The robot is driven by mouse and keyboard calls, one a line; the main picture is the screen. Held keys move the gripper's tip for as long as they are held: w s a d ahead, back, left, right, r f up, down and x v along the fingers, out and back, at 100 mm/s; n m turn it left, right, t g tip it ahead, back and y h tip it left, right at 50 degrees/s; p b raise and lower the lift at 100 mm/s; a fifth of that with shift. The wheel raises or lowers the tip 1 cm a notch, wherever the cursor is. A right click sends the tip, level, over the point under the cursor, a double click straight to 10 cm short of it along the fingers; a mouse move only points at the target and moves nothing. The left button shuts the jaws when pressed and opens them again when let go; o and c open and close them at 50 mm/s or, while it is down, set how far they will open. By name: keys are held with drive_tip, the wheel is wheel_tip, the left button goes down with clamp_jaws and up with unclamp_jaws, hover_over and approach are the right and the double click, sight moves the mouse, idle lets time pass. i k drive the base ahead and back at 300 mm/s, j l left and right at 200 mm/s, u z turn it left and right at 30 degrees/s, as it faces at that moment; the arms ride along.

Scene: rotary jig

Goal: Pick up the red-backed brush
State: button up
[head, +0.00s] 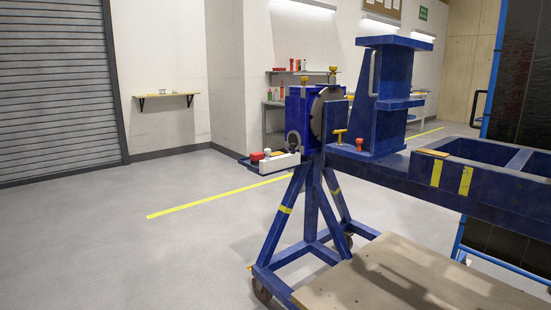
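I cannot make out a red-backed brush for certain. A small red item (257,156) sits on the small tray at the left of the blue rotary jig (304,115), beside a white block (280,162). It is too small to identify. An orange-red item (360,145) stands on the jig's beam, near a yellow T-shaped piece (340,135). More small red items show on the far shelf and bench. My gripper is not in view.
A wooden wall shelf (167,96) with small items hangs at the left. A cluttered grey bench (274,119) stands behind the jig. The jig's wheeled blue frame (291,201) and a wooden board (395,275) fill the right. The grey floor (120,240) at left is clear.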

sight(255, 157)
drive_tip(key=i+u, duration=0.1)
drive_tip(key=i, duration=0.4)
drive_tip(key=i+l+u, duration=0.1)
drive_tip(key=i, duration=0.4)
drive_tip(key=i+l+u, duration=0.1)
drive_tip(key=i, duration=0.4)
drive_tip(key=i+l+u, duration=0.1)
drive_tip(key=i, duration=0.4)
drive_tip(key=i+l+u, duration=0.1)
drive_tip(key=i, duration=0.35)
drive_tip(key=l, duration=0.1)
